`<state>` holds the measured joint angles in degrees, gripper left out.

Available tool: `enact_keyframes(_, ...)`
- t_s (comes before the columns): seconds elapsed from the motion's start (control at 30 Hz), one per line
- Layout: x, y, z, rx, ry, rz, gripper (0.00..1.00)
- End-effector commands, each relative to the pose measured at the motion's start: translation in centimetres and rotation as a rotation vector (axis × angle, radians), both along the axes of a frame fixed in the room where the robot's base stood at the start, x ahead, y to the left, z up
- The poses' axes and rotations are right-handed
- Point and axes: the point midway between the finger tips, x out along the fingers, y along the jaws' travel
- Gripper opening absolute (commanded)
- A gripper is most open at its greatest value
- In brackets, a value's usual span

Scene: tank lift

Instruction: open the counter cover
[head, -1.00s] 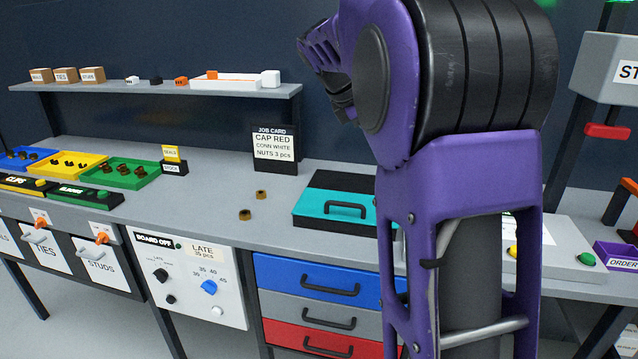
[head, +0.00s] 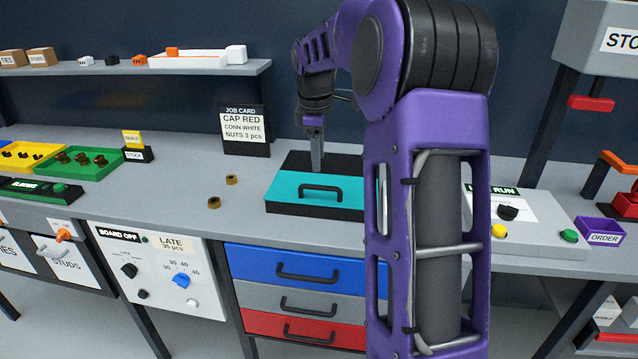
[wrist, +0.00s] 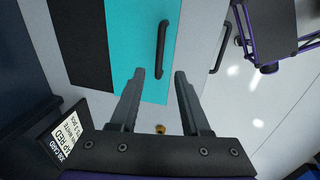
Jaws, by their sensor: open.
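The counter cover (head: 285,185) is a teal lid with a black handle (head: 320,192) on a low black box on the counter. The cover looks shut. In the wrist view the teal lid (wrist: 130,50) shows ahead of my fingers, and its handle (wrist: 162,50) lies just beyond the fingertips, in line with the gap between them. My gripper (head: 316,165) points down over the back part of the box in the head view, behind the handle. In the wrist view my gripper (wrist: 160,75) is open with nothing between its fingers. I cannot tell its exact height above the lid.
A job card (head: 242,130) stands left of the box. Two brown nuts (head: 222,191) lie on the counter (head: 180,180) before it. Blue, grey and red drawers (head: 290,275) are below. A control panel (head: 535,220) is at the right. My arm hides the box's right side.

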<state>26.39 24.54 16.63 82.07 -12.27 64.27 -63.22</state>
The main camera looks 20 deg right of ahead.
Motion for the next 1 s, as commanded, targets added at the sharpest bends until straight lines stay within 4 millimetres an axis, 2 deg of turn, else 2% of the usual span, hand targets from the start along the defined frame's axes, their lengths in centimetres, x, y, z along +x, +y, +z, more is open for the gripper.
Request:
enact_keyframes(0.03,0.1,-0.1,-1.4,0.001,0.005,0.0,0.47)
enact_keyframes(0.1,0.3,-0.3,-2.8,0.001,0.004,0.0,0.47)
enact_keyframes(0.33,1.0,-0.7,-6.5,0.0,0.002,0.001,0.47)
enact_keyframes(0.53,1.3,-0.9,-7.8,0.0,0.001,0.0,0.47)
enact_keyframes(0.8,1.3,-0.9,-8.0,-0.001,0.001,0.0,0.47)
enact_keyframes(0.83,1.3,-0.9,-8.0,-0.001,0.001,0.0,0.45)
enact_keyframes(1.0,1.3,-0.9,-7.9,-0.001,0.001,0.0,0.14)
